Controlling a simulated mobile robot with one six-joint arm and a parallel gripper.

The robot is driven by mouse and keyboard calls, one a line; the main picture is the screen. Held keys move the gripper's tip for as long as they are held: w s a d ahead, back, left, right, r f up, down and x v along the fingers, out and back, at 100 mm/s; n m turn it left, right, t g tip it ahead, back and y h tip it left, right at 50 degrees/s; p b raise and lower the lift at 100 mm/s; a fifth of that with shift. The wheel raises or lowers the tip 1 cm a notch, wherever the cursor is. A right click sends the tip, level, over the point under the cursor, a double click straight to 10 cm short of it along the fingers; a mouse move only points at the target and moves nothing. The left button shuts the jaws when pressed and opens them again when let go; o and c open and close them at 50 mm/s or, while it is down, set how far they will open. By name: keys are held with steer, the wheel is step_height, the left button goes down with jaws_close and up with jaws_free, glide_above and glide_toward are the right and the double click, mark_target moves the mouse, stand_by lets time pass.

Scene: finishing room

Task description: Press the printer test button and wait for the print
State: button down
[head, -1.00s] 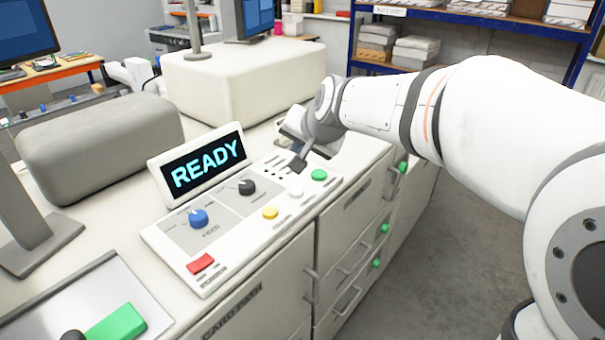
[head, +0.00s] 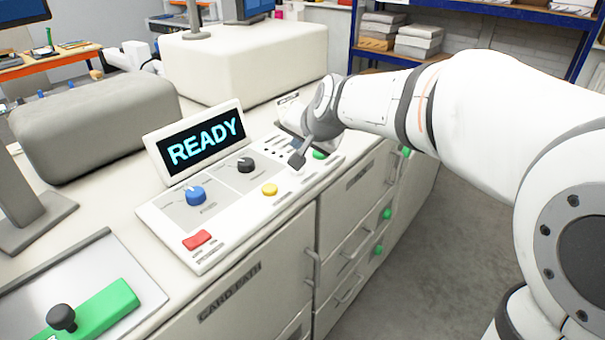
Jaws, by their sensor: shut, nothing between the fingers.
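The printer control panel (head: 212,220) slopes along the front edge of the cabinet top. Its display (head: 205,150) reads READY in cyan letters. The panel has a red button (head: 197,240), a yellow button (head: 269,189), a white button (head: 297,172) and a green button (head: 320,154), plus a blue knob (head: 195,196) and a black knob (head: 245,165). The button labels are too small to read. My gripper (head: 297,159) is shut and empty, with its dark tip at the white button and partly covering it. I cannot tell whether it touches. The gripper partly hides the green button.
A metal tray (head: 150,290) with a green block (head: 105,305) and black knob lies at the lower left. A grey cover (head: 95,125) and a large cream housing (head: 240,60) stand behind the panel. Cabinet handles project at the front. The floor at right is clear.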

steer(key=shift+f+b, duration=1.1)
steer(key=shift+f, duration=0.6)
stand_by(0.6)
steer(key=shift+f+b, duration=0.4)
steer(key=shift+b, duration=0.1)
steer(key=shift+f+b, duration=0.35)
stand_by(0.4)
stand_by(0.4)
steer(key=shift+r+p, duration=0.55)
steer(key=shift+r, duration=0.25)
steer(key=shift+r+p, duration=1.85)
steer(key=shift+r, duration=0.65)
stand_by(0.8)
